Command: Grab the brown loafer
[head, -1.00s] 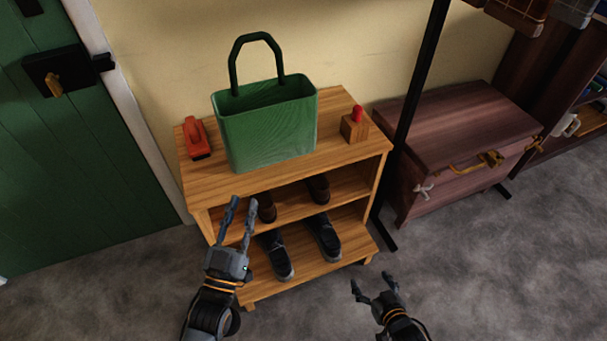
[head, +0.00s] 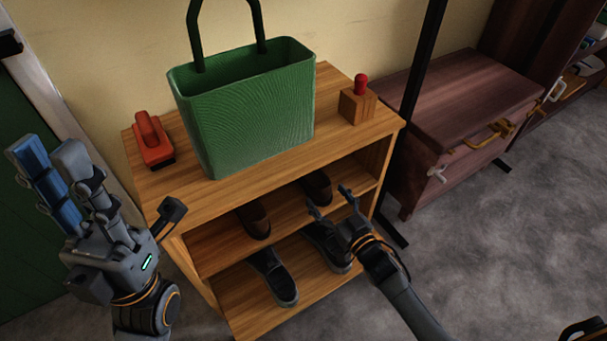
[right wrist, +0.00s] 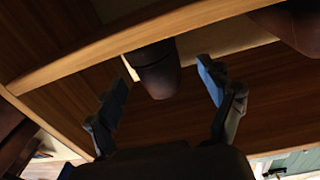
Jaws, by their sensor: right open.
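Two brown loafers stand on the upper shelf of the wooden shoe rack: the left loafer (head: 254,218) and the right loafer (head: 317,187). My right gripper (head: 330,202) is open and empty at the front of the rack, just before the right loafer. In the right wrist view, a dark shoe tip (right wrist: 160,80) shows between the spread fingers, beyond them and not gripped. Another shoe (right wrist: 300,25) is partly visible at the top right. My left gripper (head: 48,150) is raised at the left, empty, its fingers apart.
The wooden rack (head: 215,265) holds dark shoes (head: 273,277) on its lower shelf. On top are a green bag (head: 245,110), a red object (head: 153,140) and a wooden block with a red top (head: 357,104).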

